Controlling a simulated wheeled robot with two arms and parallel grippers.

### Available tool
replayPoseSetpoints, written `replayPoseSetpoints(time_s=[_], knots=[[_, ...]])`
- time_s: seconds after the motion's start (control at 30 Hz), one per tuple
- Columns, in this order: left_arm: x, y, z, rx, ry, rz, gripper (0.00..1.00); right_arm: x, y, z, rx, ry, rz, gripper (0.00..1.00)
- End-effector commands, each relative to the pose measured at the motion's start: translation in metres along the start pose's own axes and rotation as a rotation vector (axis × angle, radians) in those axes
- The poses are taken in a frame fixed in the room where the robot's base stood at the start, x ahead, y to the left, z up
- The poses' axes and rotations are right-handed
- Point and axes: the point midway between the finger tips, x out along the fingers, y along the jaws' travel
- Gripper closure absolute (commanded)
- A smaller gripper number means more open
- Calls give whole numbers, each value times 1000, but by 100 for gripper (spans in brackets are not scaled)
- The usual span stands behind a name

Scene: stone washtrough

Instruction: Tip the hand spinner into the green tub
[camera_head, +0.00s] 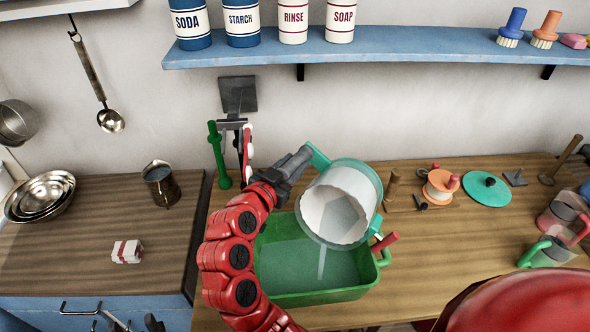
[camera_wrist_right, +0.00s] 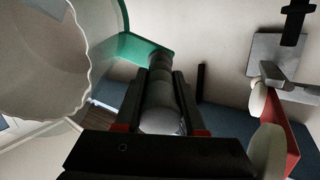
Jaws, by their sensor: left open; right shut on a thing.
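The hand spinner (camera_head: 348,200) is a clear vessel with a white inner basket and a teal arm to a grey handle. It is tilted steeply, mouth down and toward me, above the green tub (camera_head: 300,298). A thin pale stream falls from its lower rim into the tub, which holds greenish liquid. My right gripper (camera_head: 284,172) is shut on the spinner's handle. The right wrist view shows the grip (camera_wrist_right: 160,92) and the spinner's wavy rim (camera_wrist_right: 85,72). My left gripper (camera_head: 133,325) is open and empty at the bottom edge, mostly cut off.
A wall tap (camera_head: 236,95) stands close behind the right gripper, beside a green post (camera_head: 218,155). A metal jug (camera_head: 161,185) and bowls (camera_head: 42,195) are left. A spool (camera_head: 440,187), a teal disc (camera_head: 487,191) and pitchers (camera_head: 548,250) are right. A blue shelf (camera_head: 400,46) hangs above.

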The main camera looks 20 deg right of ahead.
Motion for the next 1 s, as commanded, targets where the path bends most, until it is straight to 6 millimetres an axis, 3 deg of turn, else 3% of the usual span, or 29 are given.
replayPoseSetpoints(time_s=[0.23,1.0], knots=[[-14,1,2,0,0,0,48,-6,0,0,-2,47,-6,100],[-14,1,2,0,0,0,48,-7,0,-2,-2,54,-7,100]])
